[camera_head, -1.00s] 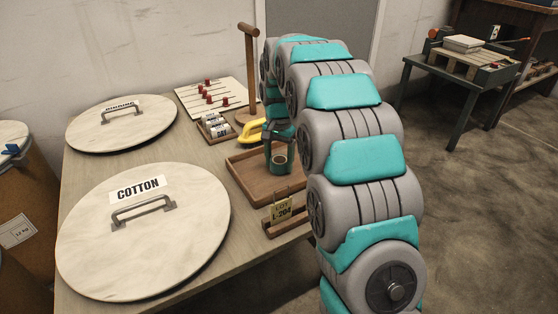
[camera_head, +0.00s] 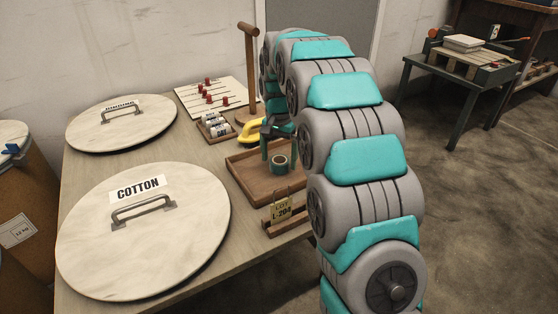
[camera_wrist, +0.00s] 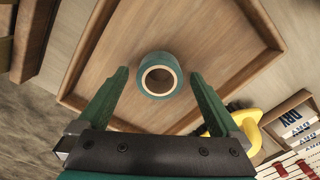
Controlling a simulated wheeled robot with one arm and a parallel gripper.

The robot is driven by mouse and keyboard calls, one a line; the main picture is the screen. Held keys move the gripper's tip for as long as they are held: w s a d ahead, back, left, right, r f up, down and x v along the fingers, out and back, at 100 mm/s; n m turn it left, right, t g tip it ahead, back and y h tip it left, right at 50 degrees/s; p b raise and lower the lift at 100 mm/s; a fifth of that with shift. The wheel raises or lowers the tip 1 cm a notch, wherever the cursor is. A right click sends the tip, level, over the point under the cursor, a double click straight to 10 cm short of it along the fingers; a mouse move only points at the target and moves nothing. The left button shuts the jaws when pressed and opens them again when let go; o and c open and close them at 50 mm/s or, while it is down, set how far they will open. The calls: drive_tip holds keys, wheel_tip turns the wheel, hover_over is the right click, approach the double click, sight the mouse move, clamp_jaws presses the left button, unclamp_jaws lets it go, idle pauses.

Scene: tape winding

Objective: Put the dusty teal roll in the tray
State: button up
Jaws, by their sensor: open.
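The dusty teal roll (camera_head: 279,168) lies on the floor of the wooden tray (camera_head: 243,175), its round opening facing up. In the wrist view the roll (camera_wrist: 143,85) shows a pale inner core, and the tray (camera_wrist: 225,52) surrounds it on the visible sides. My gripper (camera_wrist: 158,72) is open, with one green finger on each side of the roll and a visible gap to each. In the head view my gripper (camera_head: 278,142) is above the roll, partly hidden by my arm.
A wooden post (camera_head: 250,75) stands farther back. A card holder (camera_head: 282,212) is in front. A large COTTON lid (camera_head: 150,250) lies left.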

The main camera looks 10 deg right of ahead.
sight(279, 160)
wheel_tip(279, 160, up, 11)
idle(0.3)
idle(1.5)
